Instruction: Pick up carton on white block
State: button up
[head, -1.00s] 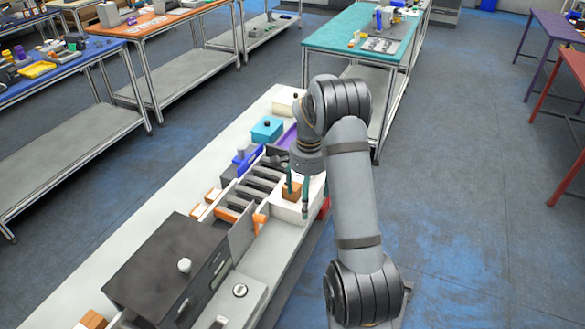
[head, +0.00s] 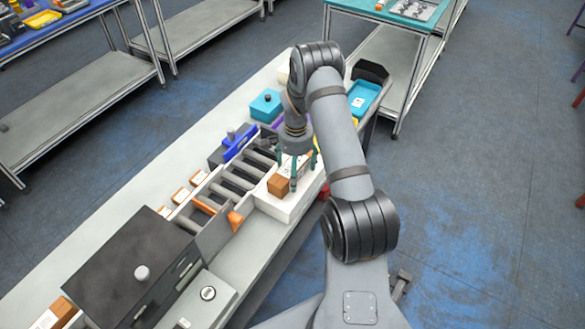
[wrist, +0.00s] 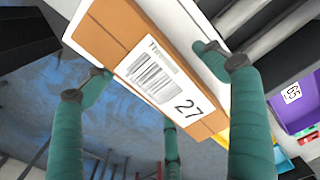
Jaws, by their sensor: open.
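The carton (head: 278,186) is a brown box lying on the white block (head: 283,208) beside the rollers. In the wrist view, the carton (wrist: 118,25) lies slanted across the picture, its white barcode label with "27" facing the camera. My gripper (head: 298,172) points down over the carton, its teal fingers spread around it. In the wrist view my gripper (wrist: 152,85) is open, with fingers on both sides of the carton and one below. Whether any fingertip touches the carton is unclear. Part of the carton is hidden behind the fingers in the head view.
A black box (head: 140,262) stands in front, a blue device (head: 238,140) and a teal box (head: 266,106) behind. A purple bin (wrist: 292,112) is close on the right in the wrist view.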

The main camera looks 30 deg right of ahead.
jog(key=shift+w+d, duration=0.1)
jog(key=c, duration=1.7)
